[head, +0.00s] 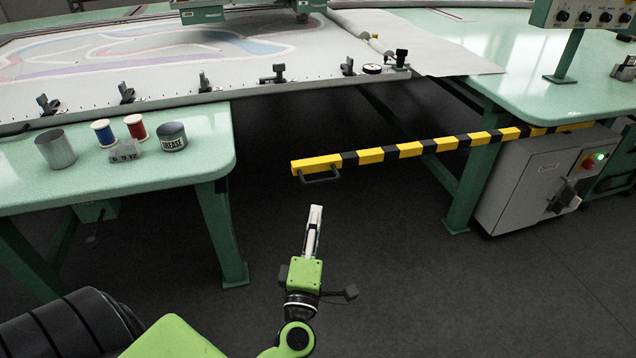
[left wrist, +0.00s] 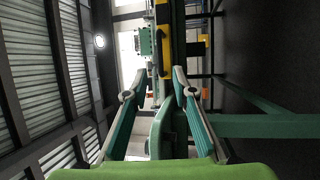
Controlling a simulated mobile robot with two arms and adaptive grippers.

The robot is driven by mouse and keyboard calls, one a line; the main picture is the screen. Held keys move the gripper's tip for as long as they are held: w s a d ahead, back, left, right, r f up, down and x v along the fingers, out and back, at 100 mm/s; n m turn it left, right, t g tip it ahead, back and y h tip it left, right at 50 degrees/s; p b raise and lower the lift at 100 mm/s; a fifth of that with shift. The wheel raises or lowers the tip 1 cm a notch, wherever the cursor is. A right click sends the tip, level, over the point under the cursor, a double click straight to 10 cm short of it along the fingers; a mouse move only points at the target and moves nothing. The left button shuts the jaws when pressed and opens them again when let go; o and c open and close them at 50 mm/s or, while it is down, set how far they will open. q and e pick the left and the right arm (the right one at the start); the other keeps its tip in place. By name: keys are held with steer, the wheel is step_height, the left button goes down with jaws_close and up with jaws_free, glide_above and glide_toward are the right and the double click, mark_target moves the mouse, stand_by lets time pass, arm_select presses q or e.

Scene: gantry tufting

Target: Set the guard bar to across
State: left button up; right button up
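The guard bar (head: 410,150) is a yellow and black striped bar. It reaches from the right bench, in front of the grey cabinet, leftward over the gap between the benches. Its free left end stands apart from the left bench, with a dark loop handle (head: 320,175) under that end. My left gripper (head: 315,212) is below the handle in the head view, pointing toward it and apart from it. In the left wrist view its two fingers (left wrist: 161,78) are spread with nothing between them, and the yellow bar (left wrist: 164,45) shows beyond the tips. My right gripper is not in view.
The left bench (head: 200,160) holds a metal cup (head: 55,149), thread spools (head: 103,133) and a grease tin (head: 172,136). The right bench (head: 520,85) stands over a grey cabinet (head: 530,180). Dark floor (head: 400,270) around my left gripper is clear.

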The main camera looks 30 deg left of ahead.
mark_target(321, 182)
arm_select(q)
steer(key=x, duration=1.2)
steer(key=shift+r, duration=0.1)
steer(key=shift+a, duration=0.1)
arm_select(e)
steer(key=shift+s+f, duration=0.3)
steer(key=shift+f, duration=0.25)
arm_select(q)
jaws_close()
